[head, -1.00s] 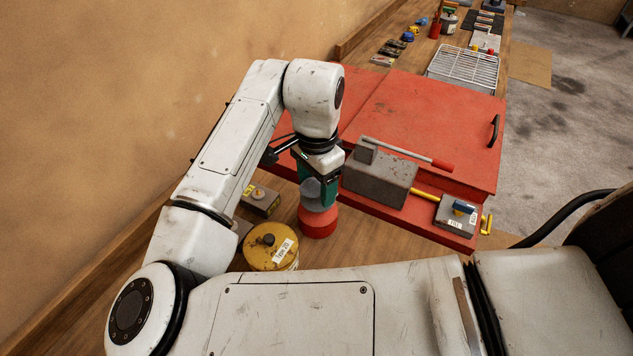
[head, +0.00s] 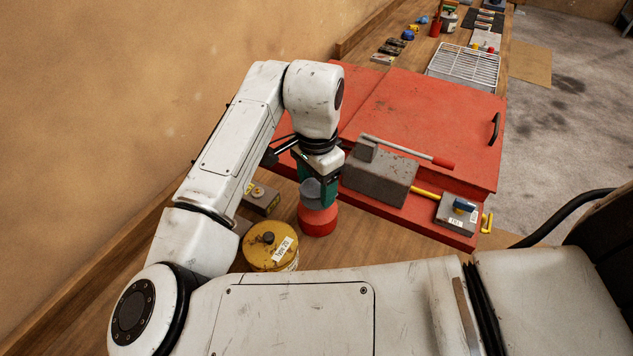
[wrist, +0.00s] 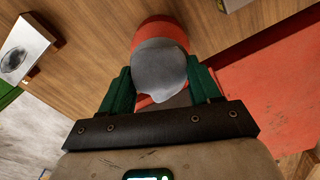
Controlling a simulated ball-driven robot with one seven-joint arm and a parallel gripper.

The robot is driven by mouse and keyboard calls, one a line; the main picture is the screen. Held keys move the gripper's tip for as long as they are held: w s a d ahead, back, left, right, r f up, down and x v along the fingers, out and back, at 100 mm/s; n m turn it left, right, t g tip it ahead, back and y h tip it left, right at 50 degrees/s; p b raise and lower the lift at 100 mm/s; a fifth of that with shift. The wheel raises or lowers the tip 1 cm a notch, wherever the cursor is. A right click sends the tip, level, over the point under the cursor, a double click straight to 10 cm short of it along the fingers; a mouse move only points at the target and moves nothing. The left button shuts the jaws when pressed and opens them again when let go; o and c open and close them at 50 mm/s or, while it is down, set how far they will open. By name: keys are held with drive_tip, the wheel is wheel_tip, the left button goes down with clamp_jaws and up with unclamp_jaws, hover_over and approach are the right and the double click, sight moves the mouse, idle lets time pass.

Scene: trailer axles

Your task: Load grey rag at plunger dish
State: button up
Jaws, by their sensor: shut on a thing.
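My gripper (head: 318,194) points down, with its green fingers closed on the grey rag (head: 311,190). In the wrist view the rag (wrist: 160,70) bulges between the two fingers of my gripper (wrist: 161,88). A round red can (head: 318,222), which looks like the plunger dish, stands on the bench directly below. In the wrist view the red can (wrist: 160,32) shows behind the rag, which covers much of its top. I cannot tell whether the rag touches it.
A yellow lidded tin (head: 270,247) stands close left of the red can. A small grey box (head: 261,200) is behind it. A red metal case (head: 420,125) carries a grey block with a lever (head: 379,178) and a small labelled box (head: 457,216) to the right.

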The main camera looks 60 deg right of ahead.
sight(318, 184)
drive_tip(key=shift+f, duration=0.45)
idle(0.3)
idle(0.5)
drive_tip(key=shift+r+p, duration=2.85)
drive_tip(key=shift+r, duration=0.75)
drive_tip(key=shift+s+f, duration=0.1)
